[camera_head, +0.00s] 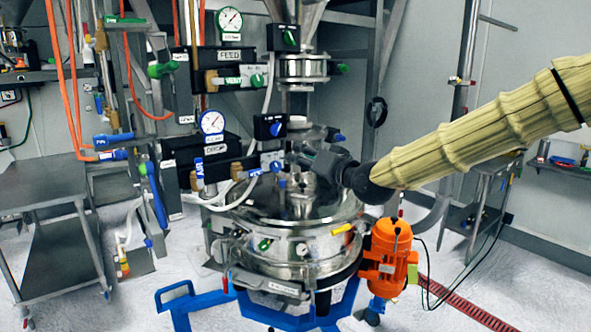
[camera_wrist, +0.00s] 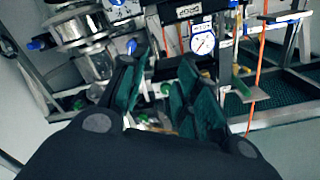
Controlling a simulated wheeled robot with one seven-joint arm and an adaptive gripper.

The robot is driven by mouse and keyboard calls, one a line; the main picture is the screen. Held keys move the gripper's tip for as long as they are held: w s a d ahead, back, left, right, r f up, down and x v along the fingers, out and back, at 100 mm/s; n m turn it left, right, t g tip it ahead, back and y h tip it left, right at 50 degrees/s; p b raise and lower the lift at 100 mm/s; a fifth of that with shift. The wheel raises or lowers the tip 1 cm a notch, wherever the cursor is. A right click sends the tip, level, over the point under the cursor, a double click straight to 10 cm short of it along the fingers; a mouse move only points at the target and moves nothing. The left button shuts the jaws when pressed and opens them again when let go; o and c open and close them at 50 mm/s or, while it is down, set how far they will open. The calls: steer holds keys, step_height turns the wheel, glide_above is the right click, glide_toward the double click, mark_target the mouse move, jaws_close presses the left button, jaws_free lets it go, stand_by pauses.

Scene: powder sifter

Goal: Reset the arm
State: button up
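My arm, in a ribbed yellow sleeve (camera_head: 480,125), reaches in from the right of the head view. My dark gripper (camera_head: 312,163) is at its end, over or in front of the steel sifter's lid (camera_head: 330,207); its exact height above the lid is hard to tell. In the wrist view, my gripper (camera_wrist: 165,78) shows two green-padded fingers standing apart. It is open, with nothing visibly held between them. The sifter's steel drum (camera_head: 310,250) stands on a blue frame (camera_head: 290,318).
An orange motor (camera_head: 390,255) is fixed at the sifter's right. Black valve panels (camera_head: 228,58) with gauges (camera_head: 212,122) and hoses stand at the left and behind. A grey metal table (camera_head: 42,183) is at the far left. Open floor lies at the front right.

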steer(key=s+d+f+m+g+h, duration=0.1)
steer(key=s+f+g+h, duration=0.1)
steer(key=f, duration=1.2)
steer(key=s+d+f+g+h, duration=0.1)
steer(key=f, duration=1.3)
steer(key=s+d+f+g+h, duration=0.1)
steer(key=s+d+f+g, duration=0.1)
steer(key=s+f, duration=0.6)
steer(key=s+d+f+g+h, duration=0.15)
steer(key=s+f, duration=0.25)
steer(key=f, duration=0.8)
steer(key=s+d+f+g+h, duration=0.15)
steer(key=s+d+f, duration=0.25)
steer(key=s+f, duration=0.4)
steer(key=s+d+f+g+h, duration=0.1)
steer(key=s+d+f+g, duration=0.2)
steer(key=s+f, duration=0.5)
steer(key=s+d+f+g+h, duration=0.1)
steer(key=s+d, duration=0.3)
steer(key=s, duration=0.6)
steer(key=s+d+f+g+h, duration=0.1)
steer(key=s+d+f+g, duration=0.1)
steer(key=s, duration=0.8)
steer(key=shift+s+d+f, duration=0.35)
steer(key=shift+d+f, duration=0.2)
steer(key=shift+d, duration=0.4)
